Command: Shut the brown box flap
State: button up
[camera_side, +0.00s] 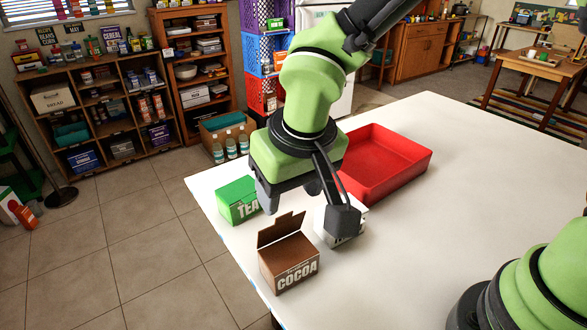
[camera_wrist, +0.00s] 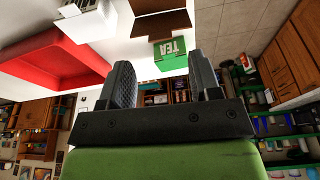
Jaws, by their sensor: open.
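The brown COCOA box (camera_side: 290,266) stands on the white table near its front left edge. Its flap (camera_side: 280,228) is up, tilted back from the opening on the far side. The box also shows at the top of the wrist view (camera_wrist: 160,24), partly cut off by the frame edge. My gripper (camera_side: 290,192) is open and empty, above and behind the box, apart from the flap. Its two fingers also show in the wrist view (camera_wrist: 162,75).
A green TEA box (camera_side: 237,203) stands left of my gripper. A white box (camera_side: 328,228) stands right of the brown box, partly hidden by my wrist. A red tray (camera_side: 400,172) lies behind. The table's right part is clear.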

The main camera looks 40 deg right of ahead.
aim_at(284, 216)
jog(key=v, duration=0.4)
jog(key=shift+r, duration=0.2)
jog(key=w+f+g, duration=0.1)
jog(key=f, duration=0.2)
jog(key=w+f+g, duration=0.1)
jog(key=f, duration=0.2)
jog(key=w+f+g, duration=0.1)
jog(key=f, duration=0.2)
jog(key=shift+d+f, duration=0.15)
jog(key=shift+f, duration=0.2)
jog(key=shift+c, duration=0.2)
jog(key=shift+s, duration=0.1)
grip_shut()
